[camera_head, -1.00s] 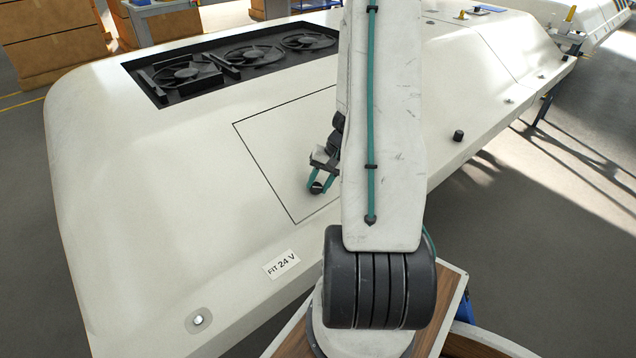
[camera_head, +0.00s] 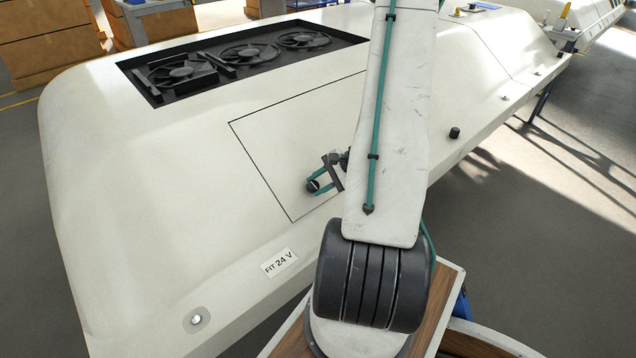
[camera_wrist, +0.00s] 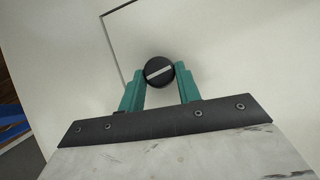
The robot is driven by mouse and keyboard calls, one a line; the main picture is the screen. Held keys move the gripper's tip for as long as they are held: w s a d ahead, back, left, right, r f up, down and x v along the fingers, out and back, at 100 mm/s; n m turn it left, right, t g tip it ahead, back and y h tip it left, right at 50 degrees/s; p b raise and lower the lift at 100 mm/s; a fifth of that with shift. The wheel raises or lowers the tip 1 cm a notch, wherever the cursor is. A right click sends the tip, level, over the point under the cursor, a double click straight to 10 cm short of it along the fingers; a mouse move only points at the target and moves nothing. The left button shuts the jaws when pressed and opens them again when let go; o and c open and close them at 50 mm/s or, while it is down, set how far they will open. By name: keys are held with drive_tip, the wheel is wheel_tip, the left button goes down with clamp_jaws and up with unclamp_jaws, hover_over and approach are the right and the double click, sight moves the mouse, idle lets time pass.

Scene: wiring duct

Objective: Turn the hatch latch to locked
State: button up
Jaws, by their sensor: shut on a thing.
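The hatch (camera_head: 285,135) is a panel outlined by a thin dark seam in the white housing. The latch (camera_wrist: 159,71) is a round black knob with a pale bar across its face, near the hatch's lower corner. In the wrist view the bar is tilted, its right end higher. The latch also shows in the head view (camera_head: 313,186). My gripper (camera_wrist: 162,76) has its teal fingers on both sides of the knob and is shut on it. My arm hides the right part of the hatch in the head view.
A recess with several black fans (camera_head: 245,55) lies behind the hatch. A label reading "FIT 24 V" (camera_head: 279,262) and a round metal fitting (camera_head: 196,319) are at the front. A small black knob (camera_head: 454,133) stands to the right. The housing around the latch is clear.

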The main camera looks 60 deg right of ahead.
drive_tip(key=shift+m+t, duration=0.3)
drive_tip(key=shift+m, duration=0.3)
drive_tip(key=o, duration=1)
drive_tip(key=shift+c, duration=0.2)
drive_tip(key=v, duration=0.7)
drive_tip(key=shift+s+r, duration=0.2)
drive_tip(key=shift+s, duration=0.2)
drive_tip(key=shift+m, duration=0.3)
